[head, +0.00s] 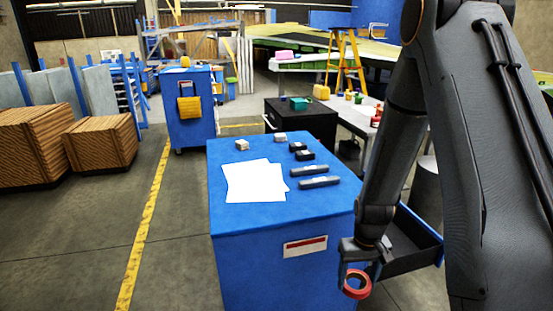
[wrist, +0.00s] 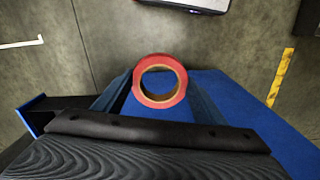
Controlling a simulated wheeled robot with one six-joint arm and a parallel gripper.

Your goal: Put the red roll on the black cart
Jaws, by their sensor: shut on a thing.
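The red roll (head: 356,294) is a ring with a tan inner core. My gripper (head: 358,268) is shut on it and holds it in the air at the lower right of the head view, beside the blue cabinet's right front corner. In the wrist view the red roll (wrist: 160,59) sits between the two fingers, its hole facing the camera. The black cart (head: 318,125) stands behind the blue cabinet, well away from the roll. A teal container (head: 299,103) and small items are on its top.
The blue cabinet (head: 250,215) carries white papers (head: 254,180), small blocks and dark cylinders. An open drawer (head: 412,262) is right of my gripper. A table with jars (head: 352,117) stands right of the black cart. Free floor lies left.

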